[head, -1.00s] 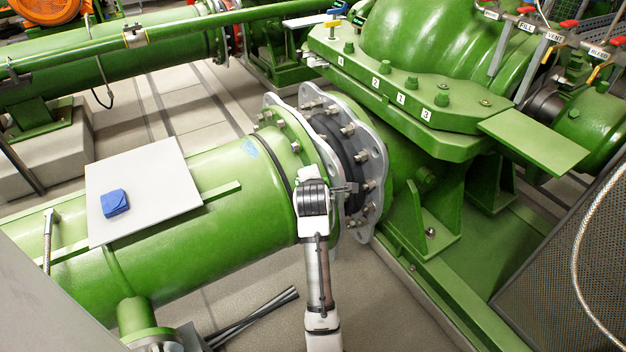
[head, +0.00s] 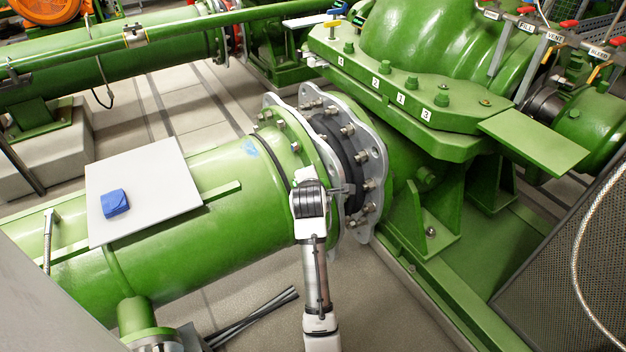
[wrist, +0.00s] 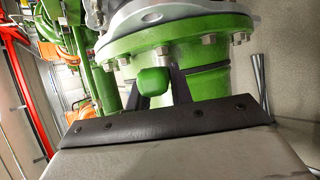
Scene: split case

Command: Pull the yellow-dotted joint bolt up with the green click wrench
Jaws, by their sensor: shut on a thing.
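My gripper (wrist: 160,88) is shut on the green click wrench (wrist: 153,81). Only the wrench's rounded green end shows between the dark fingers; the rest of it is hidden. In the head view my gripper (head: 342,190) is beside the grey flanged joint (head: 372,158) between the green pipe and the pump, and I cannot make out the wrench there. Several green bolts stand on the pump casing's split flange (head: 385,85), beside numbered white labels. I cannot make out a yellow dot on any bolt.
A grey plate (head: 150,170) on the green pipe (head: 235,215) carries a folded blue cloth (head: 115,202). Silver flange bolts (head: 348,129) stick out near my gripper. A green shelf (head: 535,140) juts from the pump. Dark bars (head: 252,318) lie on the floor. A mesh guard (head: 570,265) stands at right.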

